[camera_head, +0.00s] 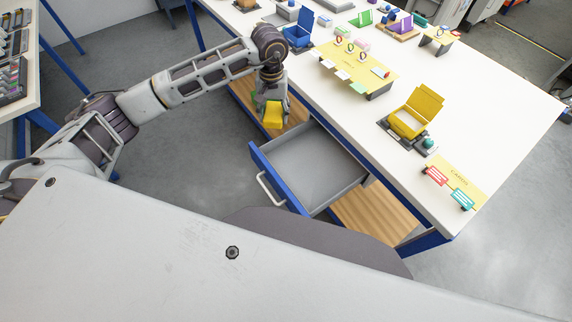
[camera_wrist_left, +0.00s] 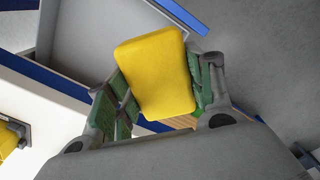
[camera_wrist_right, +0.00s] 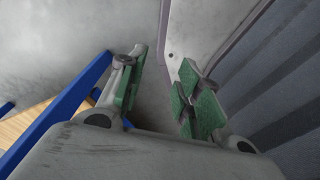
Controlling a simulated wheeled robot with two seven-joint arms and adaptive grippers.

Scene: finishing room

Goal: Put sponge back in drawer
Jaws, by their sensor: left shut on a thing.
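The yellow sponge (camera_head: 273,114) is held in my left gripper (camera_head: 271,106), left of the drawer in the head view. In the left wrist view the sponge (camera_wrist_left: 155,73) sits between the green-padded fingers of the gripper (camera_wrist_left: 158,90). The drawer (camera_head: 308,166) is pulled out from under the white table, with a blue front and a pale handle; its grey inside looks empty. The drawer (camera_wrist_left: 85,45) also shows behind the sponge in the left wrist view. My right gripper (camera_wrist_right: 160,95) shows only in its own wrist view, fingers apart with nothing between them.
The white table (camera_head: 480,95) carries a yellow open box (camera_head: 417,112), a yellow stand (camera_head: 357,68), a card holder (camera_head: 452,187) and a blue box (camera_head: 298,32). A wooden lower shelf (camera_head: 372,217) lies below. Grey floor (camera_head: 205,140) is clear left of the drawer.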

